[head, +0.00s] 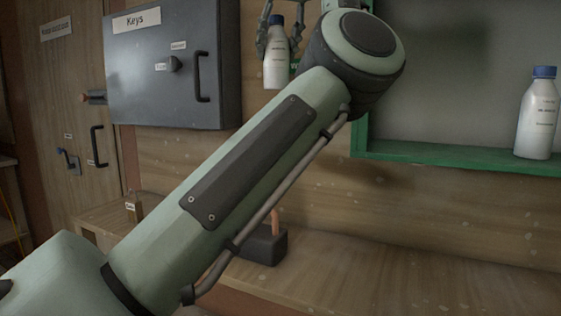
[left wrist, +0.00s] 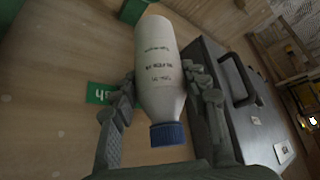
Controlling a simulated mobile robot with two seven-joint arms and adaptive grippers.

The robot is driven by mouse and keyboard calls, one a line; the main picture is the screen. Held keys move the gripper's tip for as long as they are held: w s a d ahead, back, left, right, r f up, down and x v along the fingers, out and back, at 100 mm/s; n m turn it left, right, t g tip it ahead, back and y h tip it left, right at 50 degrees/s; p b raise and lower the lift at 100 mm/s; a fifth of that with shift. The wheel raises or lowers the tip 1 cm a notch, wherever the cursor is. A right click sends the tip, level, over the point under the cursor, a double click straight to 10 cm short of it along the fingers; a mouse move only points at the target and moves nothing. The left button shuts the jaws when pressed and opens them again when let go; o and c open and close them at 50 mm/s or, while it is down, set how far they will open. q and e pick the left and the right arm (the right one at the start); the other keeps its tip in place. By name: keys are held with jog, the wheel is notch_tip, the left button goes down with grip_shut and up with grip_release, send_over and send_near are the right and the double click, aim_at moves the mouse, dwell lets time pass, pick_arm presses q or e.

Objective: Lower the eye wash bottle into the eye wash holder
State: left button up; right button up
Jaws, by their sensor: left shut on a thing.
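My left gripper (head: 280,32) is shut on a white eye wash bottle (head: 276,70) with a blue cap, held upright in the air in front of the wooden wall, right of the grey key cabinet. In the left wrist view the fingers (left wrist: 160,95) close on both sides of the bottle (left wrist: 158,60) near its shoulder. A second similar bottle (head: 538,118) stands at the right end of a green-edged holder or shelf (head: 440,153) on the wall. My left arm hides part of that green frame's left side. My right gripper is not in view.
The grey key cabinet (head: 160,70) with its black handle is close to the held bottle's left. A wooden bench (head: 350,270) runs below, with a dark block (head: 262,245) on it. In the wrist view, a green sign (left wrist: 100,93) is on the wall beside the gripper.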

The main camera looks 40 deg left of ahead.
aim_at(274, 88)
pick_arm(q)
notch_tip(274, 88, down, 3)
jog(key=shift+s+d+f, duration=0.1)
jog(key=shift+s, duration=0.05)
notch_tip(274, 88, down, 5)
jog(key=shift+r, duration=0.15)
jog(key=shift+f, duration=0.35)
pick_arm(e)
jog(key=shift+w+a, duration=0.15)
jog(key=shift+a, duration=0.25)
pick_arm(q)
jog(key=shift+a, duration=0.2)
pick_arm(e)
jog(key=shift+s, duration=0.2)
pick_arm(q)
jog(key=shift+s+a, duration=0.1)
jog(key=shift+a, duration=0.1)
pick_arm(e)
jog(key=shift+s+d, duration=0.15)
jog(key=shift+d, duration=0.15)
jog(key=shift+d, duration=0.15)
